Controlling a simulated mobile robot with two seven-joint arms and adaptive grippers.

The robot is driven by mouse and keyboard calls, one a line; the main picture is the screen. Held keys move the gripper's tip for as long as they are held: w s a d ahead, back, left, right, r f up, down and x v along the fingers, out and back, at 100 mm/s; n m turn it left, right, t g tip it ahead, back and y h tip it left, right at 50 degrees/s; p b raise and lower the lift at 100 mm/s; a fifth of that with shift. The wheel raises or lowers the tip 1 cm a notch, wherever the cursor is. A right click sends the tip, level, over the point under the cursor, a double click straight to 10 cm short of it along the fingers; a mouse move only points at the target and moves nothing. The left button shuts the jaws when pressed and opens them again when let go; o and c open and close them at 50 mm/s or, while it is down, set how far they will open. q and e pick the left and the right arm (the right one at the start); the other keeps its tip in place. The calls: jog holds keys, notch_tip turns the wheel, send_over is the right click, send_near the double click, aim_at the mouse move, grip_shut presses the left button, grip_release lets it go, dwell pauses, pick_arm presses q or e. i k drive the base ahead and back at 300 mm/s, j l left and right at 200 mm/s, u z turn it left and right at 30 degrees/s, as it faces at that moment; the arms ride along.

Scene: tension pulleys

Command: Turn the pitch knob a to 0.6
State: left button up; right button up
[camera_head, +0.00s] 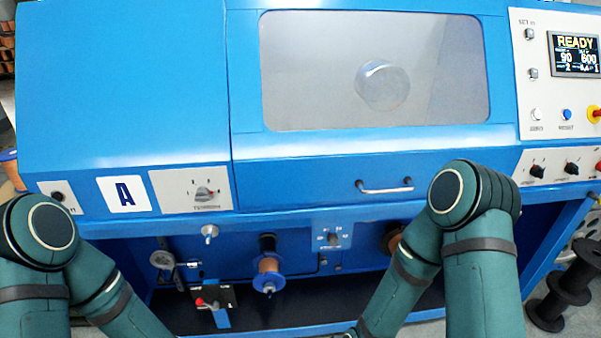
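I cannot tell for sure which knob is pitch knob a, because the small labels are too blurred. Two black knobs, a left one (537,171) and a right one (571,168), sit on the white strip at the right, below the display. A grey knob (205,194) sits on a plate right of the large letter A. The display (576,54) reads READY, with 90, 600 and blurred smaller digits. Both my arms bend down past the bottom edge, and neither gripper shows.
The blue machine has a windowed door with a metal handle (384,187). Below it are a copper-coloured spool (268,272) and a small red-tipped lever (206,304). A red knob (594,114) is at the right edge. Black spools (562,297) stand on the floor at lower right.

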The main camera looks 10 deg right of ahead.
aim_at(332, 239)
jog(key=i+z, duration=0.55)
jog(key=i, duration=0.15)
jog(key=z, duration=1.15)
